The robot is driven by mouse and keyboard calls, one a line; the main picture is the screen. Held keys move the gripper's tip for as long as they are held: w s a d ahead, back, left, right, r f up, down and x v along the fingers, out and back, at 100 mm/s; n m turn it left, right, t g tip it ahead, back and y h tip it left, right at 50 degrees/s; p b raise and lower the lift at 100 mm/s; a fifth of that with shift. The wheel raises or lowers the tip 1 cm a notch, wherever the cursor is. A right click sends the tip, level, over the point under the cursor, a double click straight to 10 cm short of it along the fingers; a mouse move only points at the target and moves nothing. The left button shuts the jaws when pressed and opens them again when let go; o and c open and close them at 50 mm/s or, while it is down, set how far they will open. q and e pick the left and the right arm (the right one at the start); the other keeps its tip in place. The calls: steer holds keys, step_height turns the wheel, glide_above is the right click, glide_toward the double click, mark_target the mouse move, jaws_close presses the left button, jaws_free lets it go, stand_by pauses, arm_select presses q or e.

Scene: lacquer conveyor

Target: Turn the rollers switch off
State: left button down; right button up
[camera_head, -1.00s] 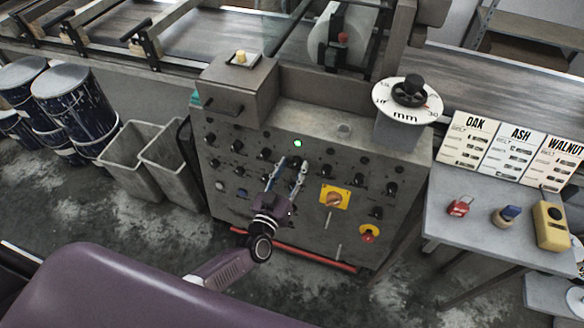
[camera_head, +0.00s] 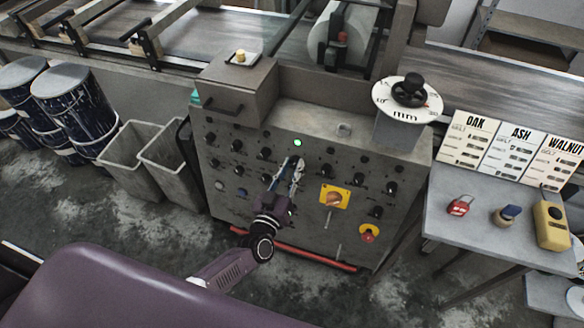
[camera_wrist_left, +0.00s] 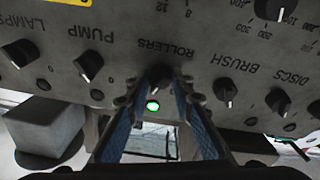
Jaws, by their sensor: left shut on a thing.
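The grey control panel (camera_head: 300,225) carries rows of black rotary knobs. In the left wrist view the rollers switch (camera_wrist_left: 158,76) is a black knob beside the printed word ROLLERS, with a lit green lamp (camera_wrist_left: 152,106) by it. The lamp also shows in the head view (camera_head: 297,143). My left gripper (camera_head: 293,163) is at the panel just below that lamp. Its blue-padded fingers (camera_wrist_left: 160,85) are shut on the rollers knob and partly hide it, so its pointer direction cannot be told. My right gripper is not in view.
The brush knob (camera_wrist_left: 225,90) and pump knob (camera_wrist_left: 90,64) flank the rollers knob. A yellow-plated switch (camera_head: 334,197) and a red button (camera_head: 367,236) are at the panel's right. A side table (camera_head: 480,225) stands right; grey bins (camera_head: 130,155) stand left.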

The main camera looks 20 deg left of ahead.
arm_select(q)
steer(key=n, duration=0.3)
steer(key=n+y, duration=0.1)
steer(key=n, duration=0.2)
steer(key=shift+d+y+b, duration=0.15)
steer(key=shift+y+b, duration=0.15)
steer(key=n+y, duration=0.1)
steer(key=n, duration=0.5)
steer(key=shift+r+g, duration=0.1)
steer(key=shift+g, duration=0.2)
steer(key=shift+n, duration=0.3)
steer(key=c, duration=1.7)
jaws_free()
steer(key=s, duration=0.4)
steer(key=s+d, duration=0.1)
steer(key=s, duration=0.7)
steer(key=shift+d+r, duration=0.2)
steer(key=shift+r, duration=0.2)
